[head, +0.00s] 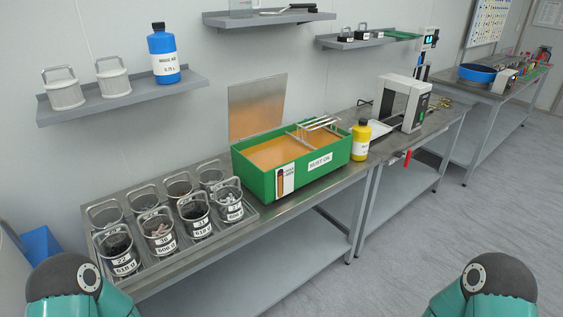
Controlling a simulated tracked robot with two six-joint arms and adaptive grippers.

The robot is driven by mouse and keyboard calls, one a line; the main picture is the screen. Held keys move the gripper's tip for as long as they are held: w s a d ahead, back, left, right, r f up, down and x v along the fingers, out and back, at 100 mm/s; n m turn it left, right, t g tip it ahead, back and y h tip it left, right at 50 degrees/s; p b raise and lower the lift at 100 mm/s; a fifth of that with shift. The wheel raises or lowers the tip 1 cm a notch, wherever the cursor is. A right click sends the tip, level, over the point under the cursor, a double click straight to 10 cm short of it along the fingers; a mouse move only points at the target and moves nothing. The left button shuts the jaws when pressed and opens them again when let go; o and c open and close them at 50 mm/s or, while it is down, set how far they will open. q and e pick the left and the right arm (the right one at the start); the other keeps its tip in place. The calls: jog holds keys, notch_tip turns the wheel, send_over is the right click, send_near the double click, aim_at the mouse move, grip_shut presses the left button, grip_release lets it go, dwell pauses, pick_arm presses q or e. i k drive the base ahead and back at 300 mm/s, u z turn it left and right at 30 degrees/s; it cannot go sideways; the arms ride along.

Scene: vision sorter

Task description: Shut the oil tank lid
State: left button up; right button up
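The oil tank (242,178) is a green box on the bench, filled with orange-brown oil. Its front carries a white label and a small picture label. The metal lid (256,105) stands upright along the tank's back left edge, so the tank is open on top. A wire rack (314,129) sits over the tank's right part. Only my two teal and dark arm links show at the bottom left and bottom right corners. Neither gripper is in view.
A tray (91,236) with several labelled baskets stands left of the tank. A yellow bottle (361,139) stands close to its right end, before a white machine (403,102). A shelf (128,97) with a blue bottle (163,54) hangs above left. The floor in front is clear.

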aim_at(256, 107)
jog(key=z, duration=0.2)
jog(key=i, duration=0.85)
jog(key=u, duration=0.15)
jog(key=k, duration=1)
jog(key=u, duration=0.05)
jog(key=i, duration=0.55)
jog(key=u, duration=0.15)
